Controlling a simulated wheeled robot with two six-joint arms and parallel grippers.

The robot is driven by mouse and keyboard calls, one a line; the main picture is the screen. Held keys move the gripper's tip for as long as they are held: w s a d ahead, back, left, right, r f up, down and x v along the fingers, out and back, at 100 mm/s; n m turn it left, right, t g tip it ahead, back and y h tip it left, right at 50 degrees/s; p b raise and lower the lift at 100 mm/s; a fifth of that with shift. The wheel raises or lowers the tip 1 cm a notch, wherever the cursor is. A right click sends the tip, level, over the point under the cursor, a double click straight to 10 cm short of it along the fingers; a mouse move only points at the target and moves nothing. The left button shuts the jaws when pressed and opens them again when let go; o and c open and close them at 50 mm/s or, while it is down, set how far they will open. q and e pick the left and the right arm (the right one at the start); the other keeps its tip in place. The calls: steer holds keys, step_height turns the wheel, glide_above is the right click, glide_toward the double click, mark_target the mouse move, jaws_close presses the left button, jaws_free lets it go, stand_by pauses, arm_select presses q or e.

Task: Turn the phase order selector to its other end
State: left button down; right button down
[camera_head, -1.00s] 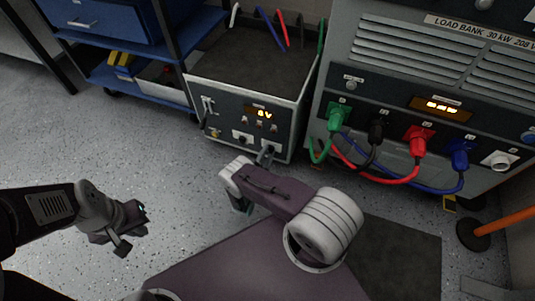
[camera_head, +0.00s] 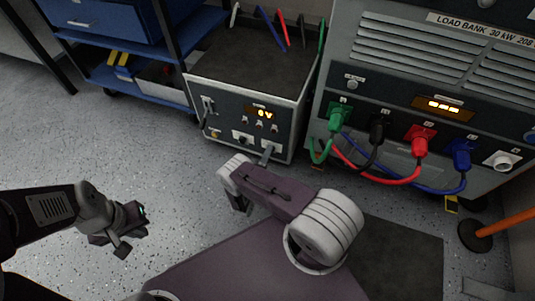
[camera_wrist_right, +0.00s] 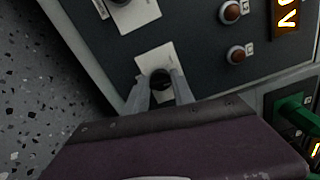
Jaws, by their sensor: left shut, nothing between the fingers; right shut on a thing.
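The transformer box (camera_head: 225,122) has a dark front panel with a lit display reading "0V". My right gripper (camera_head: 268,153) is at the lower right of this panel. In the right wrist view, its fingers (camera_wrist_right: 160,88) are shut on a black selector knob (camera_wrist_right: 160,76) on a white plate (camera_wrist_right: 152,58). The fingers hide part of the knob, and its pointing direction cannot be made out. The plate's lettering is too small to read. My left gripper (camera_head: 132,236) is shut and empty over the floor, well away from the panel.
A second knob (camera_head: 242,138) on a white plate sits to the left on the same panel. The load bank (camera_head: 420,95) stands at right with green, black, red and blue plugs and hanging cables. A blue shelf cart (camera_head: 135,80) stands at left. Floor in front is clear.

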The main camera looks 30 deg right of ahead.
arm_select(q)
steer(key=shift+r, duration=0.25)
arm_select(e)
steer(key=m, duration=0.5)
steer(key=shift+s+m, duration=0.1)
steer(key=shift+m, duration=0.2)
steer(key=c, duration=1.1)
jaws_free()
